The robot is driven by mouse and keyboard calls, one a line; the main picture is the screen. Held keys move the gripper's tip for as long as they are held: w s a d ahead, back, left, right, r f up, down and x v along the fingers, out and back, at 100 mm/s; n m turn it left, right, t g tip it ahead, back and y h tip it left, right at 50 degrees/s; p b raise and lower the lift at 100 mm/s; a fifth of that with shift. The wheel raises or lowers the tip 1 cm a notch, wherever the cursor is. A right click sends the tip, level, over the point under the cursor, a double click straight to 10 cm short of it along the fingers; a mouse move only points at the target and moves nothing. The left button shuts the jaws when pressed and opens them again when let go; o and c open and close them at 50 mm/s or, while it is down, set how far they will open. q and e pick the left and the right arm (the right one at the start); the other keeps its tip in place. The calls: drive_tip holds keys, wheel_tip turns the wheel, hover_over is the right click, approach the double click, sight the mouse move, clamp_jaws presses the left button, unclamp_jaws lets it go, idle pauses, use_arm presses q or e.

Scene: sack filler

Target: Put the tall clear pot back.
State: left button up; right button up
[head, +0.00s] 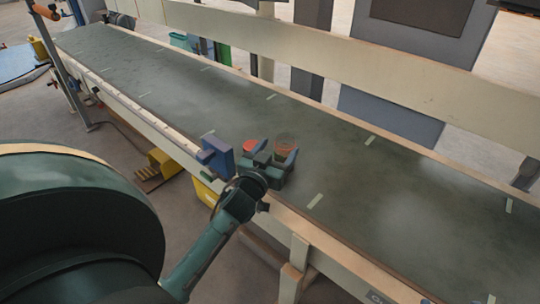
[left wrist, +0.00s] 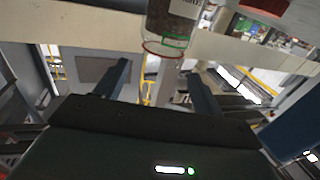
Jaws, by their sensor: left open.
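A clear pot (head: 285,143), see-through with a faint reddish tint, is just beyond the fingers of my left gripper (head: 277,154) over the near edge of the belt. In the left wrist view the clear pot (left wrist: 172,28) has a pale label, dark contents and a red ring at its lower end. It shows beyond the gap between the two fingertips of the left gripper (left wrist: 161,75). The fingers are open, and I see no contact with the pot. What is under the pot is partly hidden by the gripper. My right gripper is not in view.
A red round thing (head: 251,146) is just left of the pot. A blue box (head: 217,157) is on the near rail. The long dark green belt (head: 400,205) is otherwise clear apart from pale tape marks. A cream rail (head: 330,55) runs along its far side.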

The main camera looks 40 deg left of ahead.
use_arm(q)
drive_tip(key=s+d+r+m+h, duration=0.2)
drive_tip(key=s+d+m+h, duration=0.2)
drive_tip(key=s+d, duration=0.5)
drive_tip(key=s+d+r+m+h, duration=0.3)
drive_tip(key=s+d+m+h, duration=0.2)
drive_tip(key=s+d, duration=0.5)
drive_tip(key=d+h, duration=0.2)
drive_tip(key=d, duration=0.2)
drive_tip(key=shift+s+d+p, duration=0.15)
drive_tip(key=shift+p, duration=0.15)
